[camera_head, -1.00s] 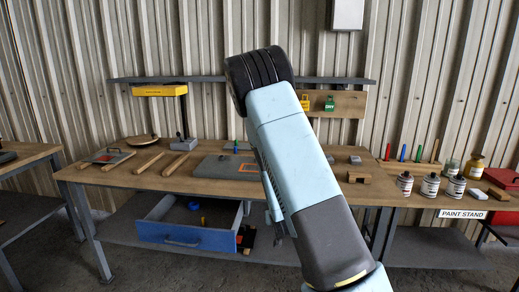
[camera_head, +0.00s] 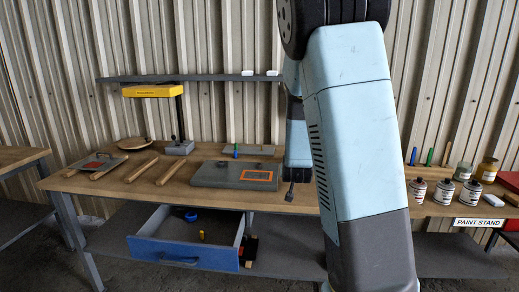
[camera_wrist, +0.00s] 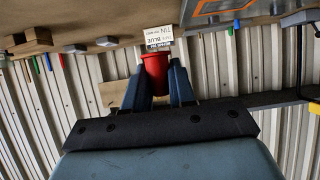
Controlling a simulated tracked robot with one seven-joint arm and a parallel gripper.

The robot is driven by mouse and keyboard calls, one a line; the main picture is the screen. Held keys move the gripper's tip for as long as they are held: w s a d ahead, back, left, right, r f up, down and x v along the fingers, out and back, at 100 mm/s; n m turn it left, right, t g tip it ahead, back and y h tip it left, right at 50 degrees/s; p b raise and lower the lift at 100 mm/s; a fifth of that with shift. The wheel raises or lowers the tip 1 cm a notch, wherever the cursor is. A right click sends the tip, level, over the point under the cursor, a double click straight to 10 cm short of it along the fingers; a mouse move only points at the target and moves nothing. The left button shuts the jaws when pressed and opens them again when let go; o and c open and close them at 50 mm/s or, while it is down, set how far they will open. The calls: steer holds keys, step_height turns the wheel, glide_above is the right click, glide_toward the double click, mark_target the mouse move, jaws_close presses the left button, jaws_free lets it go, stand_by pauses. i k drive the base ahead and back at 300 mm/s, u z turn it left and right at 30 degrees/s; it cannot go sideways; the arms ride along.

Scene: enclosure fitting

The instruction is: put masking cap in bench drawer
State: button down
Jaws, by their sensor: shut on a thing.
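In the wrist view, my gripper (camera_wrist: 155,82) is shut on a small red cap-like piece (camera_wrist: 153,68), which I take to be the masking cap. Its round body sits between the two dark blue fingers. In the head view, my arm blocks the middle right, and the cap cannot be made out there. The bench drawer (camera_head: 172,253) is blue and pulled open under the bench at lower left. A blue round item (camera_head: 190,215) and a small yellow item (camera_head: 202,235) lie inside it.
The wooden bench (camera_head: 215,200) holds a grey enclosure plate with an orange square (camera_head: 237,175), several wooden strips and a yellow lamp (camera_head: 153,91). Paint tins (camera_head: 443,195) stand at right behind the PAINT STAND label (camera_head: 479,223). White labels (camera_wrist: 158,38) show in the wrist view.

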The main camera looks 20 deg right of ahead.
mark_target(214, 240)
steer(key=i, duration=1.6)
